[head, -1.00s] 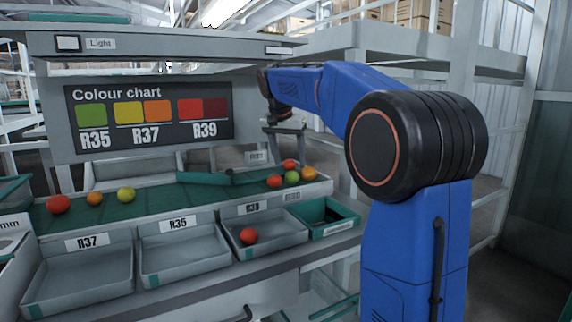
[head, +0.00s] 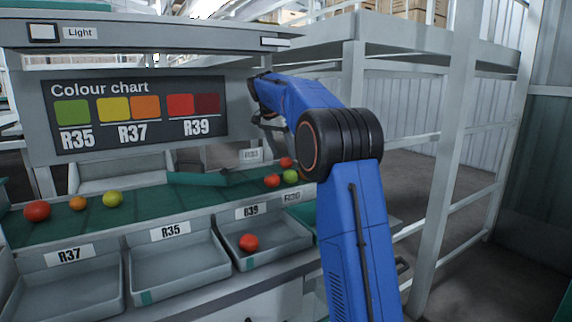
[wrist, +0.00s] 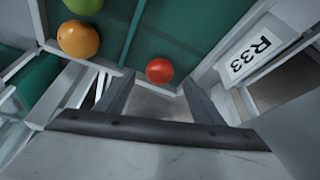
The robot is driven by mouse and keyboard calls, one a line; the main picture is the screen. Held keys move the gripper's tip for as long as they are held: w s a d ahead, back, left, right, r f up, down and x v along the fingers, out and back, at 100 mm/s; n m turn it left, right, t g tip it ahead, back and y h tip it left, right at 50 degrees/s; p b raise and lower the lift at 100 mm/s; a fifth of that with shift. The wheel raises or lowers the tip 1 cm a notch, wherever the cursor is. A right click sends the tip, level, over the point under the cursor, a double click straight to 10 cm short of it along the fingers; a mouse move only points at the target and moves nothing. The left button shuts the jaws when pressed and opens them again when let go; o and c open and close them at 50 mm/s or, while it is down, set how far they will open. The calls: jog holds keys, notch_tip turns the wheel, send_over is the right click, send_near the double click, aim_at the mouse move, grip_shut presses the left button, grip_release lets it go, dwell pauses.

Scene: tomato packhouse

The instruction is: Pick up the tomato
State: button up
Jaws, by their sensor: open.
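My gripper (wrist: 155,84) is open and empty in the wrist view, its two fingers pointing at the belt. A red tomato (wrist: 159,70) lies on the green belt just beyond the fingertips, roughly in line with the gap between them and apart from them. An orange tomato (wrist: 78,39) and a green tomato (wrist: 83,5) lie to its left. In the head view, two red tomatoes (head: 286,162) (head: 272,181) and the green one (head: 290,176) sit at the belt's right end beside my arm. The gripper's fingers are not clear there.
The belt (head: 150,205) also carries a red (head: 37,211), an orange (head: 77,203) and a yellow-green tomato (head: 113,199) at left. Grey trays stand in front; the R39 tray (head: 285,250) holds one red tomato. The R33 label (wrist: 250,55) and a grey edge border the belt.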

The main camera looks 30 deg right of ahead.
aim_at(284, 158)
jog(key=shift+x, duration=2.05)
jog(key=shift+s+a, duration=0.1)
jog(key=shift+a, duration=0.05)
jog(key=c, duration=0.9)
jog(key=shift+o, duration=0.2)
